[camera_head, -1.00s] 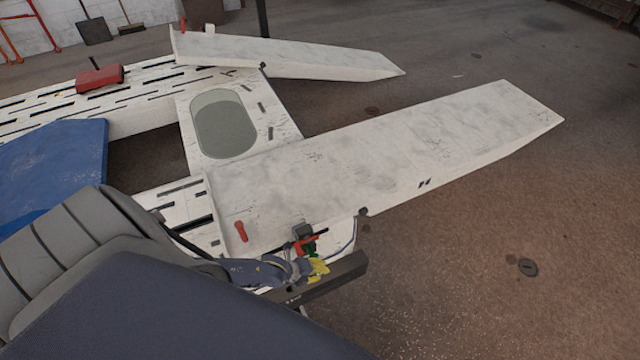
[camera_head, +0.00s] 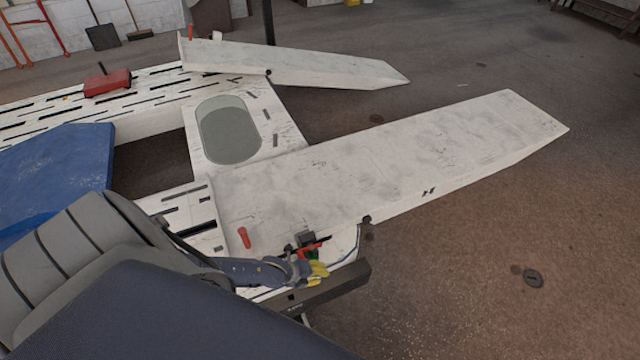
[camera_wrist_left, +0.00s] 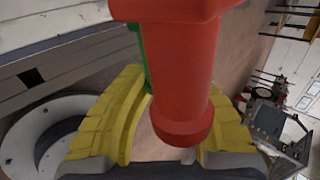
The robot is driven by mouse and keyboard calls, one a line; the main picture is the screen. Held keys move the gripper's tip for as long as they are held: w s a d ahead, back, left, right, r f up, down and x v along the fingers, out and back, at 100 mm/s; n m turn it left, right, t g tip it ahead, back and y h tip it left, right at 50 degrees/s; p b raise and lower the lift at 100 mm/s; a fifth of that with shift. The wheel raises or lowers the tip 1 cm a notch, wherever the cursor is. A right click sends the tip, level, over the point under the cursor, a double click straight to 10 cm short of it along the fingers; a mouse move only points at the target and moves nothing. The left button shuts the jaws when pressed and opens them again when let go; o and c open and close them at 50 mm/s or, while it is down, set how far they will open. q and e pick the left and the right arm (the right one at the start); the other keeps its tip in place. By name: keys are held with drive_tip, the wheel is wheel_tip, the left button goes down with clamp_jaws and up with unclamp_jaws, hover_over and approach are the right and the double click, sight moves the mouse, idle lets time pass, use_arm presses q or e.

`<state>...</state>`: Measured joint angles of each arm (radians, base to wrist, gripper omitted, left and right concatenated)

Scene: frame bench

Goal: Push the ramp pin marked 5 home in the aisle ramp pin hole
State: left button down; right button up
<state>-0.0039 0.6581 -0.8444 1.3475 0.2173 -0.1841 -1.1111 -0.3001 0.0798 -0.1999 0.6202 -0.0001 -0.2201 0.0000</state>
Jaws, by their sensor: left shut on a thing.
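My left gripper (camera_head: 314,272), with yellow fingertips, is at the near edge of the near white ramp (camera_head: 400,160). It is shut on a red pin (camera_head: 309,250) with a small green part beside it. In the left wrist view the red pin (camera_wrist_left: 180,75) fills the upper middle, between the yellow fingers (camera_wrist_left: 165,125). No number is legible on it. Another red pin (camera_head: 244,238) stands in the near ramp's left end. The pin hole cannot be made out for certain; the gripper and pin cover part of that corner. My right gripper is not in view.
A second white ramp (camera_head: 300,66) lies farther back, with a red pin (camera_head: 190,31) at its left end. A red box (camera_head: 107,83) sits on the slotted white deck (camera_head: 60,100). A blue panel (camera_head: 60,175) is at left. The brown floor at right is mostly clear.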

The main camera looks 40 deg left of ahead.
use_arm(q)
drive_tip(key=shift+w+a, duration=0.45)
drive_tip(key=shift+a, duration=0.25)
drive_tip(key=c, duration=1.1)
unclamp_jaws()
drive_tip(key=shift+a, duration=0.1)
drive_tip(key=v, duration=1.2)
drive_tip(key=shift+s, duration=0.1)
